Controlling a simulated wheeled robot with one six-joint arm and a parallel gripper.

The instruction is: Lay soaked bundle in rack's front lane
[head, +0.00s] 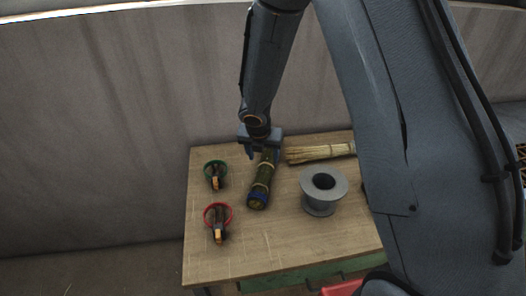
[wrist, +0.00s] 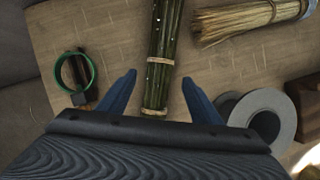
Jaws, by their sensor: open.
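A dark green bundle (head: 262,180) with pale bands and a blue band at its near end lies on the wooden table. In the wrist view, the bundle (wrist: 165,40) has small bright specks, like wet drops. My gripper (head: 265,155) is over its far end, fingers apart. In the wrist view, the bundle's banded end lies between the open fingers of my gripper (wrist: 160,77); I cannot tell whether they touch it. I cannot make out the rack with its front lane for certain in either view.
A dry straw bundle (head: 320,152) lies right of my gripper. A grey spool (head: 323,190) stands near the middle. A green ring (head: 215,166) and a red ring (head: 209,213), each with a dark tool, are at left. A brown block (wrist: 305,95) shows at right.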

